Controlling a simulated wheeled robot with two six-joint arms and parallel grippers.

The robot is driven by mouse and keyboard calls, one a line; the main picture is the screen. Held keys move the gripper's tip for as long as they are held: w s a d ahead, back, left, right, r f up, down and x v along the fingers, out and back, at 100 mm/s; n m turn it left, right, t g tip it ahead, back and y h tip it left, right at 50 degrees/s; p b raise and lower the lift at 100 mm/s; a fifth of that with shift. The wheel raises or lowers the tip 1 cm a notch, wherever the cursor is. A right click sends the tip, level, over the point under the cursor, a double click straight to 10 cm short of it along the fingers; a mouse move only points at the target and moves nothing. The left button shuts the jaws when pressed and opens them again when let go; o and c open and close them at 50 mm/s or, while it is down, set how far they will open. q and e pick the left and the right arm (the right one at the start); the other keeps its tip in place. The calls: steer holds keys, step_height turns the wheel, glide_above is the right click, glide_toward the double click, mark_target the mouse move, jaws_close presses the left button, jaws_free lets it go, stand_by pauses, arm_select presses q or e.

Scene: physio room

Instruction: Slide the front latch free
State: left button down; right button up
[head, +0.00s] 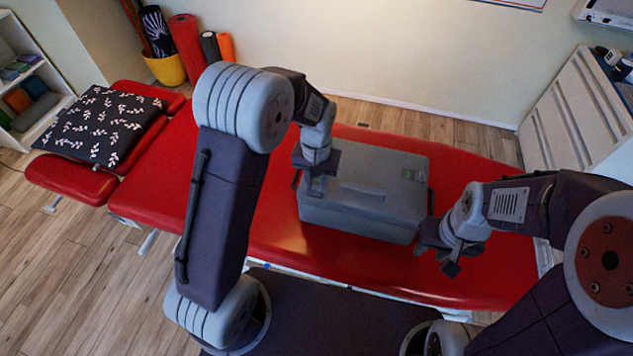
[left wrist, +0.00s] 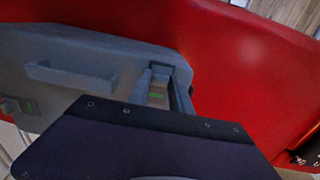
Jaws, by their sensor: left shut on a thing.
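A grey case (head: 365,212) lies on the red treatment table, with a raised handle on its lid. My left gripper (head: 317,186) is over the case's left part, pointing down. My right gripper (head: 437,260) is empty and open, beside the case's right front corner.
The red table (head: 290,237) has free room left of the case. A patterned black cushion (head: 98,125) lies at its left end. A white slatted cabinet (head: 570,115) stands at the right.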

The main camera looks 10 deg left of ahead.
arm_select(q)
steer(key=shift+w+r, duration=0.1)
arm_select(e)
steer(key=shift+r, duration=0.15)
stand_by(0.7)
arm_select(q)
steer(key=shift+w+r+p, duration=0.15)
steer(key=shift+w+p, duration=0.15)
steer(key=shift+p, duration=0.1)
steer(key=shift+w+p, duration=0.3)
steer(key=shift+w, duration=0.8)
steer(key=shift+w+f, duration=0.2)
steer(key=shift+f, duration=0.1)
steer(key=c, duration=1.2)
jaws_free()
steer(key=shift+s+r, duration=0.15)
steer(key=shift+s, duration=0.25)
steer(key=shift+o, duration=0.2)
steer(key=shift+w, duration=0.1)
arm_select(e)
steer(key=shift+w+r, duration=0.5)
steer(key=shift+w, duration=0.15)
arm_select(q)
steer(key=shift+w+r, duration=0.1)
steer(key=shift+r, duration=0.1)
step_height(320, 180, up, 8)
steer(key=shift+r, duration=0.25)
arm_select(e)
steer(key=shift+r, duration=0.15)
